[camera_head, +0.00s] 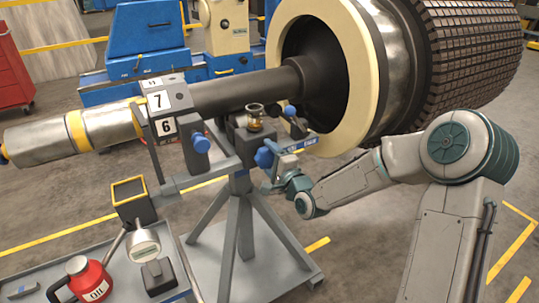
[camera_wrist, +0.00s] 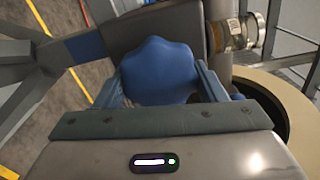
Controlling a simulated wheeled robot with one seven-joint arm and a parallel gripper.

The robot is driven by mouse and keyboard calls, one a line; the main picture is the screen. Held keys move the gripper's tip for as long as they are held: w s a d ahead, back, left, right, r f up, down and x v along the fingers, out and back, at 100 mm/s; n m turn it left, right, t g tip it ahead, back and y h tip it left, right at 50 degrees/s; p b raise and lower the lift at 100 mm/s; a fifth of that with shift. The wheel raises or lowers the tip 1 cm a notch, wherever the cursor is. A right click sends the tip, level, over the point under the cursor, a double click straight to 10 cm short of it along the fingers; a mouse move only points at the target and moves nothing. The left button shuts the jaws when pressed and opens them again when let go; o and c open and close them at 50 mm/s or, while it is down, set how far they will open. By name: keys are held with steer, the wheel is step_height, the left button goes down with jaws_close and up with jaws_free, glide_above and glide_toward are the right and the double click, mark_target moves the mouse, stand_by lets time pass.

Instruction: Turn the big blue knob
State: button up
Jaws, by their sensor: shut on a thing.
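The big blue knob (camera_head: 264,157) is a lobed star knob on the stand's support block, under the rotor shaft. In the wrist view the knob (camera_wrist: 160,70) fills the middle, between the fingers of my gripper (camera_wrist: 160,92). My gripper (camera_head: 273,172) reaches it from the right in the head view. The fingers are shut on the knob, one on each side. The far side of the knob and part of the grip are hidden.
Other blue knobs (camera_head: 200,143) and a small glass oil cup (camera_head: 254,117) sit close by on the stand. The rotor shaft (camera_head: 245,92) runs just above. A cart (camera_head: 185,285) with a red oil can (camera_head: 88,280) stands at lower left.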

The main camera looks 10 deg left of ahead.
stand_by(0.4)
steer(key=o, duration=1)
steer(key=b+v, duration=0.1)
steer(key=v, duration=1.3)
steer(key=shift+b, duration=0.3)
